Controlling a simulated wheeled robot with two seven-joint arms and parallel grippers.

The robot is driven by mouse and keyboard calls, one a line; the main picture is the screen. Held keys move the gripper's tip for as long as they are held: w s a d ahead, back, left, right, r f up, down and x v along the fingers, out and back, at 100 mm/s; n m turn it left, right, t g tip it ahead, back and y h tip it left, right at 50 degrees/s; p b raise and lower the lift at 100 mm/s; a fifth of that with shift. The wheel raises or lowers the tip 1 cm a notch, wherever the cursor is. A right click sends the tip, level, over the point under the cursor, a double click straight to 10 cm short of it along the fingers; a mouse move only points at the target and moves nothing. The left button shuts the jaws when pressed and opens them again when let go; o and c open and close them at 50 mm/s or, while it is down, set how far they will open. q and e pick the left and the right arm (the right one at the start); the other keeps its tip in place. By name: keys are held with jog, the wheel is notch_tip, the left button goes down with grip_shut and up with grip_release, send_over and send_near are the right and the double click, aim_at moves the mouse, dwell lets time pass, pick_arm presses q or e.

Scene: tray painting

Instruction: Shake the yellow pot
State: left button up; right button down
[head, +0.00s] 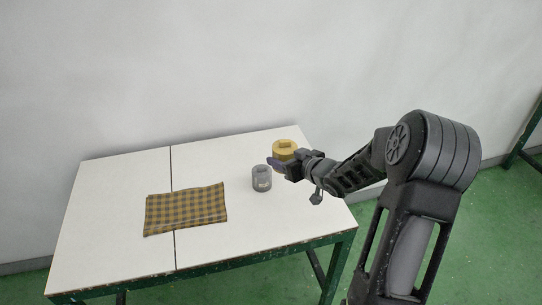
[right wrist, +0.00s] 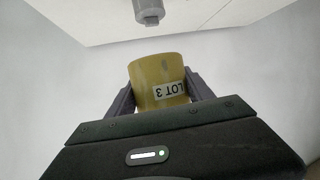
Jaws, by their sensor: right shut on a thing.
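The yellow pot (head: 285,149) is at the back right of the table in the head view, partly hidden by my right gripper (head: 285,168). In the right wrist view the yellow pot (right wrist: 158,78) sits between the two dark fingers of my right gripper (right wrist: 160,98), which is shut on it. A white label reading "LOT 3" shows on its side, upside down in that view. I cannot tell whether the pot touches the table. My left gripper is not in view.
A grey pot (head: 262,179) with a small label stands left of my right gripper; it also shows in the right wrist view (right wrist: 148,10). A yellow and dark checked cloth (head: 186,209) lies on the white table (head: 110,190). The table's back left is clear.

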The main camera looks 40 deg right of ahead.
jog(key=shift+a+b, duration=0.2)
jog(key=shift+b, duration=0.15)
jog(key=a+b, duration=0.4)
jog(key=a, duration=0.2)
jog(key=shift+a, duration=0.3)
jog(key=shift+r, duration=0.1)
jog(key=d+p, duration=0.4)
jog(key=d, duration=0.2)
jog(key=shift+d+r, duration=0.15)
jog(key=shift+d, duration=0.4)
jog(key=shift+f, duration=0.2)
